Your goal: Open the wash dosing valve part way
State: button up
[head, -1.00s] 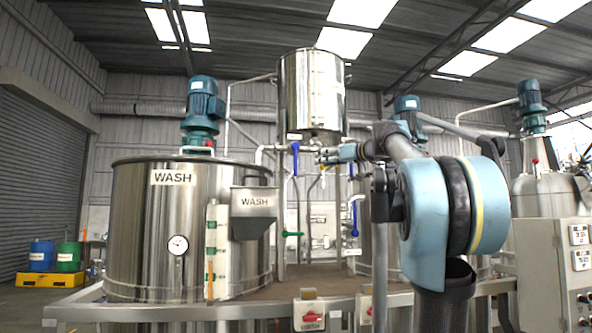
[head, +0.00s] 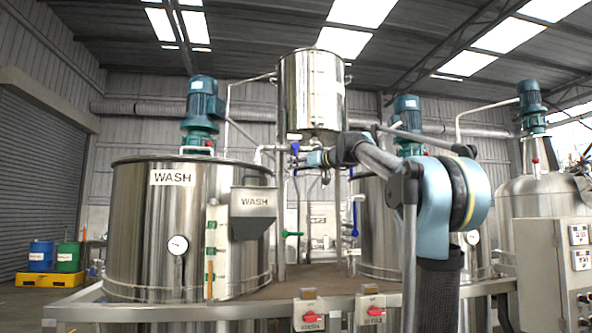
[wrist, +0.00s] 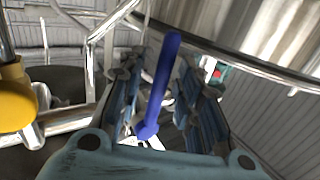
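A blue valve lever (head: 295,147) shows on the pipework under the raised steel vessel, right of the tank marked WASH (head: 140,225). My gripper (head: 303,159) is at this lever in the head view and hides its lower part. In the wrist view the blue lever (wrist: 160,85) stands between the two fingers of my gripper (wrist: 163,95). The fingers are apart, with a visible gap on each side of the lever. No label on this valve can be read.
The raised steel vessel (head: 312,90) hangs above the gripper. A green valve handle (head: 291,234) and another blue handle (head: 355,215) are lower on the pipes. A steel hopper marked WASH (head: 254,212) and a metal rail (head: 250,310) stand in front. A yellow part (wrist: 14,95) is at the wrist view's left.

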jog(key=shift+w+a, duration=0.4)
grip_shut()
jog(key=shift+d, duration=0.1)
